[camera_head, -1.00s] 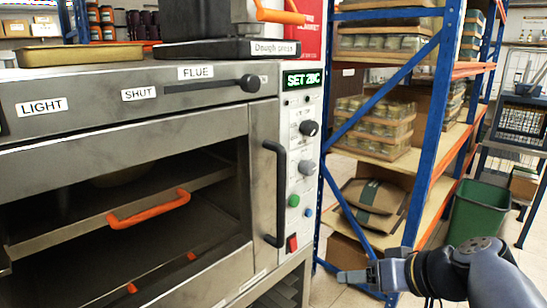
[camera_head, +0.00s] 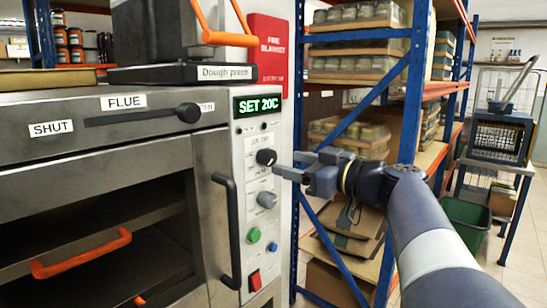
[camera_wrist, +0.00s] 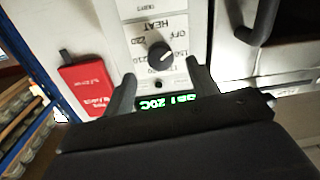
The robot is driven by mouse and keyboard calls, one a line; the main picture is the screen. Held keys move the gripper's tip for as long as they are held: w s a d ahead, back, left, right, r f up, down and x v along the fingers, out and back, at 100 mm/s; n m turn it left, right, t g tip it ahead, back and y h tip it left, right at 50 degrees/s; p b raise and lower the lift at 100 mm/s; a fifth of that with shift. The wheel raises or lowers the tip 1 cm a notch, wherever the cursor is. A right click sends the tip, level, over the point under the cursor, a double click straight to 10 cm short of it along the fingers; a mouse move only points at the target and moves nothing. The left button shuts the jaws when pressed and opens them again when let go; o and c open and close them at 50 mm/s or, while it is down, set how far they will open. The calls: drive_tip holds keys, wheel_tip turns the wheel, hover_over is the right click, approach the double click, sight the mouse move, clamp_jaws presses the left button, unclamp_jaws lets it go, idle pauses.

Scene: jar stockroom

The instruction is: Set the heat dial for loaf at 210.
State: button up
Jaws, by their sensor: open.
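The heat dial is a round black knob (camera_head: 266,157) with a white pointer, on the oven's pale control panel (camera_head: 241,141). In the wrist view the knob (camera_wrist: 160,56) sits beneath the word HEAT, with numbers around it. The green display (camera_head: 258,104) reads SET 20C. My gripper (camera_head: 287,170) is just right of the knob in the head view, apart from it. In the wrist view my gripper's two fingers (camera_wrist: 161,82) are spread either side of the panel below the knob, with nothing between them.
Below the knob are a grey knob (camera_head: 267,199), a green button (camera_head: 254,235) and a red switch (camera_head: 255,280). A black door handle (camera_head: 228,230) stands out left of the panel. A blue rack (camera_head: 407,95) with jars is behind my arm. A red fire blanket box (camera_head: 267,55) hangs behind.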

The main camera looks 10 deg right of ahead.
sight(273, 159)
drive_tip(key=shift+p+x, duration=0.4)
drive_tip(key=shift+x, duration=2)
drive_tip(key=shift+c, duration=0.5)
drive_tip(key=c, duration=0.9)
